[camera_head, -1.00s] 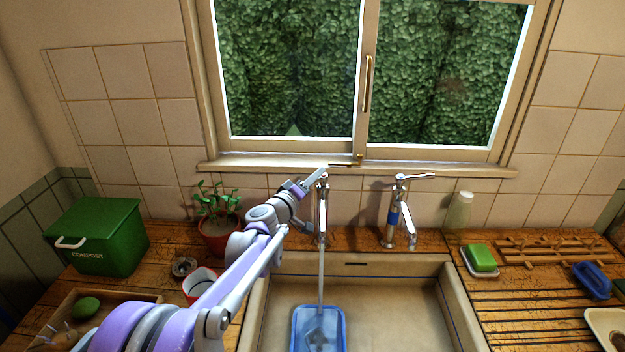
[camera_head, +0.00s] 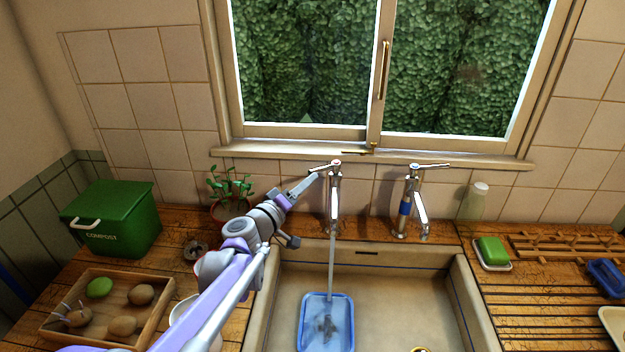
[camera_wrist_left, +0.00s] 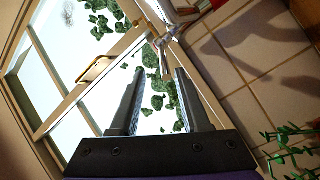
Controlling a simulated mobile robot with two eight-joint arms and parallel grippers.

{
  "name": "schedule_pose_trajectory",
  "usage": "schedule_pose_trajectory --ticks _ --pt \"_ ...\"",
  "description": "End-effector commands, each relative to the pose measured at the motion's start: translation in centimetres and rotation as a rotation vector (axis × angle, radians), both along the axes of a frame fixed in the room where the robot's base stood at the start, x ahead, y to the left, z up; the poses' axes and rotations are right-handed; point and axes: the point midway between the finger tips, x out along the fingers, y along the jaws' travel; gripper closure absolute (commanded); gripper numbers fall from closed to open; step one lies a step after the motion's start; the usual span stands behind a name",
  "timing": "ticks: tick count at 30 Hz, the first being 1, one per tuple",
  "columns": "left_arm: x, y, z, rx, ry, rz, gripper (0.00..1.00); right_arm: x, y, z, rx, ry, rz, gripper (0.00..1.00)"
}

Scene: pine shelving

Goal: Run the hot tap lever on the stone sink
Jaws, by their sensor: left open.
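The left chrome tap (camera_head: 335,205) stands behind the stone sink (camera_head: 395,285), and water runs from it into a blue basin (camera_head: 327,322). Its lever (camera_head: 326,167) points left. The right tap (camera_head: 407,205) has a blue band, and its lever (camera_head: 430,166) points right; no water shows from it. My left gripper (camera_head: 306,184) is open and empty, just left of the left tap and near its lever. In the left wrist view, chrome tap parts (camera_wrist_left: 168,32) show beyond the open fingers of my left gripper (camera_wrist_left: 158,70). My right gripper is not in view.
A potted plant (camera_head: 230,190) stands close behind my left arm. A green compost bin (camera_head: 112,220) and a wooden tray (camera_head: 62,308) are at left. A glass (camera_head: 474,203) and green soap (camera_head: 493,250) are at right. The window (camera_head: 375,80) is behind the taps.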

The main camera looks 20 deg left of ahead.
Motion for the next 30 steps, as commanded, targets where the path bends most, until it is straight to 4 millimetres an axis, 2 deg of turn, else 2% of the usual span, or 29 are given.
schedule_pose_trajectory --ticks 8,13,16,17,21,24,27,30 --pt "-0.2 0.1 0.0 0.000 0.000 0.000 0.54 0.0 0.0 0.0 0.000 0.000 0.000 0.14" --pt "0.4 0.8 -0.1 -0.044 0.006 -0.026 0.81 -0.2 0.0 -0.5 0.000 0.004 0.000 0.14" --pt "1.8 2.6 -0.4 -0.154 0.029 -0.098 0.99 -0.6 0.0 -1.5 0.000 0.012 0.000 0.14" --pt "2.2 3.3 -0.5 -0.198 0.042 -0.127 1.00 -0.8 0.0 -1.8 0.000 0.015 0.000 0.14" --pt "3.2 7.2 -1.0 -0.411 0.127 -0.280 1.00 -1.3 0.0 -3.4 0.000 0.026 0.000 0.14" --pt "2.8 10.1 -1.5 -0.550 0.209 -0.384 1.00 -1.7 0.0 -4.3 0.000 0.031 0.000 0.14" --pt "2.0 12.3 -1.8 -0.652 0.286 -0.461 1.00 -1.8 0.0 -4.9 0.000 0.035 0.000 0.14" --pt "1.3 13.3 -1.9 -0.706 0.334 -0.504 1.00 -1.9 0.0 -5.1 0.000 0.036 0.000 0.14"
